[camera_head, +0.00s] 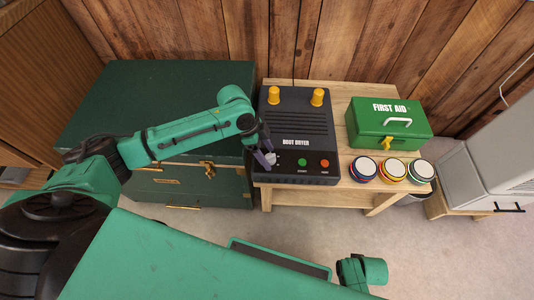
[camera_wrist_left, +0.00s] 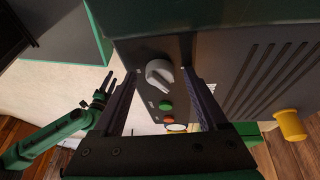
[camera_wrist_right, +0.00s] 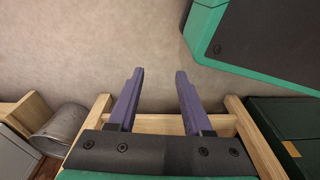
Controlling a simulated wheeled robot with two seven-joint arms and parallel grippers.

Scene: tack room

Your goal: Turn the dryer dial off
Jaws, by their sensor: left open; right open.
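The boot dryer (camera_head: 297,130) is a dark box with two yellow posts on top, standing on a wooden table. Its grey dial (camera_head: 271,158) is on the front left, beside a green button (camera_head: 302,162) and a red button (camera_head: 324,163). My left gripper (camera_head: 265,158) is at the dial, partly covering it. In the left wrist view the dial (camera_wrist_left: 160,74) lies between the two open fingers, with gaps on both sides. My right gripper (camera_wrist_right: 157,80) is open and empty over the floor, with the table's wooden frame behind it.
A green first aid box (camera_head: 387,122) and several round tins (camera_head: 393,169) sit right of the dryer. A dark green chest (camera_head: 140,95) stands left of it. A grey cabinet (camera_head: 492,150) is at the far right. Open floor (camera_head: 425,250) lies in front.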

